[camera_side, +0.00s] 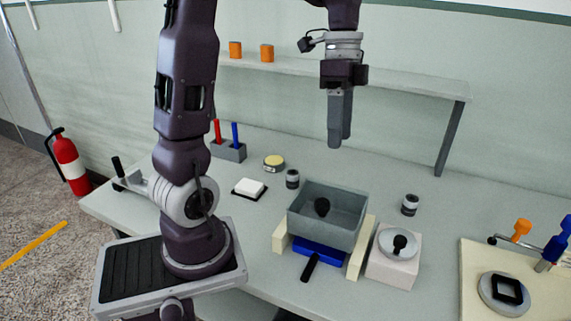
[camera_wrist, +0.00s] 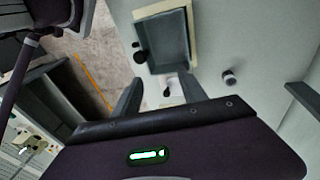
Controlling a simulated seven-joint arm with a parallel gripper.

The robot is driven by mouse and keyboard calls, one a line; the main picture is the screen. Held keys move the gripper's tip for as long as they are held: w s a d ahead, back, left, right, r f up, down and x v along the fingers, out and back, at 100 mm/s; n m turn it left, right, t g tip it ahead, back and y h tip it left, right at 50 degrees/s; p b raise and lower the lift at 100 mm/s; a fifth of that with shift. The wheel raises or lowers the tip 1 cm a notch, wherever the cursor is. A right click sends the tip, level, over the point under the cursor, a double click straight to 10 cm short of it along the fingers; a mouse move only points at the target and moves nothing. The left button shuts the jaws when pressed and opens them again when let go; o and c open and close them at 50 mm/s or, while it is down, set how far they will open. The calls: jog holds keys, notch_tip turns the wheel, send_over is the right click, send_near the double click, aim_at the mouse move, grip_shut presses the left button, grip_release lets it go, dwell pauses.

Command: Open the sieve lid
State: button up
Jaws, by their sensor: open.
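A grey square box (camera_side: 356,225), which looks like the sieve, stands on the table between two cream side blocks (camera_side: 356,262). The box (camera_wrist: 168,40) and a dark knob (camera_wrist: 140,57) also show in the wrist view. A blue tray (camera_side: 318,251) with a black handle (camera_side: 310,268) sits under the box. My gripper (camera_side: 340,144) is open and empty, pointing down, well above the box. Its two fingers (camera_wrist: 161,80) show apart in the wrist view.
A round grey disc with a black knob (camera_side: 399,243) rests on a pale block right of the box. Small jars (camera_side: 410,204) (camera_side: 292,179) stand nearby. A shelf (camera_side: 400,84) runs behind my gripper. A cream board (camera_side: 475,300) lies at the right.

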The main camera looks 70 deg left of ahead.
jog(key=w+a+r+n+g+h, duration=0.1)
jog(key=w+a+r+n, duration=0.15)
jog(key=n, duration=0.55)
jog(key=w+a+r+n+g+h, duration=0.15)
jog(key=a+n, duration=0.25)
jog(key=n, duration=0.4)
jog(key=x, duration=0.7)
jog(key=s+d+r+v, duration=0.1)
jog(key=v, duration=0.6)
jog(key=s+d+r+m+t+y, duration=0.1)
jog(key=s+d+m+t+y, duration=0.1)
jog(key=s+d+t+y, duration=0.3)
jog(key=s+d+f+m+t, duration=0.4)
jog(key=s+d+f+m, duration=0.1)
jog(key=s+d, duration=0.5)
jog(key=shift+s, duration=1.2)
jog(key=shift+f, duration=0.1)
